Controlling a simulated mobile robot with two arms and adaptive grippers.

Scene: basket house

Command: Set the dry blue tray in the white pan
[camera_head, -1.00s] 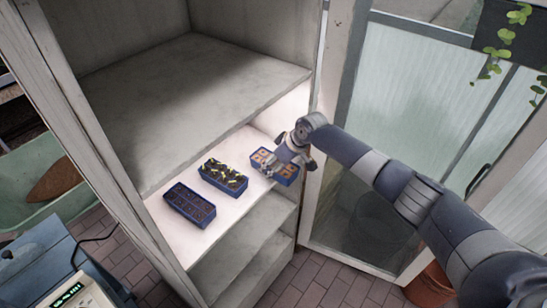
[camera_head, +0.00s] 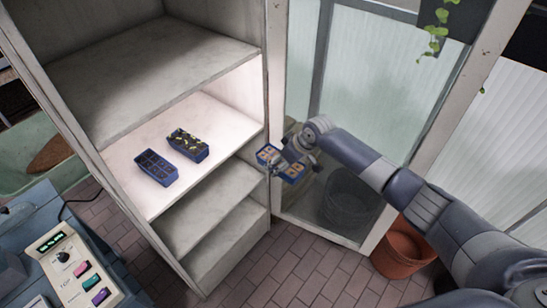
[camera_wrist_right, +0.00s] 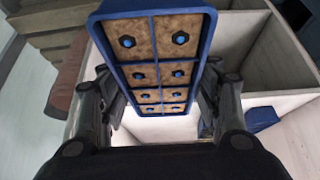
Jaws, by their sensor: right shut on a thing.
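The dry blue tray (camera_head: 293,171), with pale brown soil in its cells, is in my right gripper (camera_head: 285,160), out past the right side of the shelf unit. In the right wrist view the dry blue tray (camera_wrist_right: 150,60) fills the top middle, its soil cells facing the camera. The right gripper's fingers (camera_wrist_right: 155,105) are closed on both sides of it. My left gripper is not in view. I cannot make out a white pan in these views.
A blue tray with dark soil (camera_head: 156,168) and a blue tray with sprouts (camera_head: 188,145) stand on the lit shelf (camera_head: 215,115). A terracotta pot (camera_head: 403,250) stands on the brick floor at right. A button panel (camera_head: 75,270) is at lower left.

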